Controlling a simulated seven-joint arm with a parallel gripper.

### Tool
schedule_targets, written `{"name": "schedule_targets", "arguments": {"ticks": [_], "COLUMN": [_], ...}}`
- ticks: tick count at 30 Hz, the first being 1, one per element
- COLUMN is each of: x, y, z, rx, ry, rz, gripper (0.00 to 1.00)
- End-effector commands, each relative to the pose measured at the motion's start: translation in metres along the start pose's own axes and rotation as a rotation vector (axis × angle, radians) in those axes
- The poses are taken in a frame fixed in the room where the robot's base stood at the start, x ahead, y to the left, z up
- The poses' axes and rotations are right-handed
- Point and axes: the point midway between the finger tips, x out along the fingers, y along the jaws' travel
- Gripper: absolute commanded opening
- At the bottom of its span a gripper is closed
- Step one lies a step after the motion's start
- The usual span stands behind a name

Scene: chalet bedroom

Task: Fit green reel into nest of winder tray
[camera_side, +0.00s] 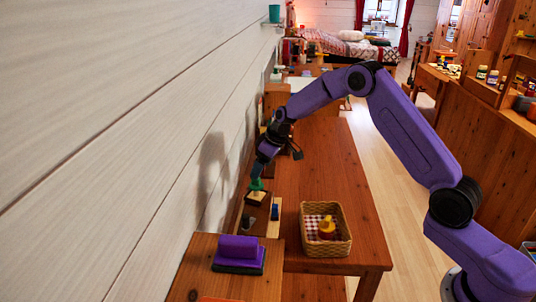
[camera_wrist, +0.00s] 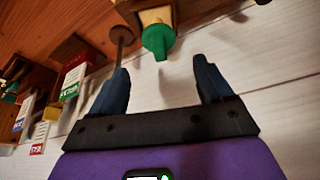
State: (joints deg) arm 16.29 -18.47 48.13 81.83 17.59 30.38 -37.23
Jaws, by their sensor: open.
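The green reel (camera_wrist: 158,39) shows in the wrist view just beyond my open fingertips, between their lines. A pale yellow part adjoins it, against a brown wooden block. In the side view the green reel (camera_side: 257,185) is directly under my gripper (camera_side: 257,177), above a small brown block (camera_side: 256,198) by the wall. My gripper (camera_wrist: 160,66) is open with nothing between its fingers. I cannot tell for sure which wooden piece is the winder tray, or whether the green reel sits in a nest.
A wicker basket (camera_side: 343,247) with a checked cloth and a yellow item (camera_side: 327,228) stands to the right. A blue item (camera_side: 275,212) lies near the block. A purple object (camera_side: 238,253) is in front. The white wall (camera_side: 130,130) is close on the left. The table's middle (camera_side: 320,175) is clear.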

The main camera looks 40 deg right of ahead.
Motion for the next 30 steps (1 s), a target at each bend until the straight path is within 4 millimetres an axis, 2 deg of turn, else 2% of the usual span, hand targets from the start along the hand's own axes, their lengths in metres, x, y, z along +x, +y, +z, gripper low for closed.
{"name": "schedule_targets", "arguments": {"ticks": [3, 9, 20, 23, 25, 30], "x": [-0.022, -0.046, -0.056, -0.062, -0.07, -0.102], "y": [0.001, 0.001, -0.002, -0.017, -0.037, -0.105], "z": [-0.001, 0.0, 0.0, 0.001, 0.004, 0.026], "rx": [0.001, 0.0, -0.002, -0.02, -0.043, -0.127], "ry": [0.003, 0.0, -0.002, -0.01, -0.021, -0.071], "rz": [0.001, 0.001, -0.002, -0.014, -0.031, -0.082], "gripper": [0.8, 0.8, 0.8, 0.8, 0.8, 0.8]}}
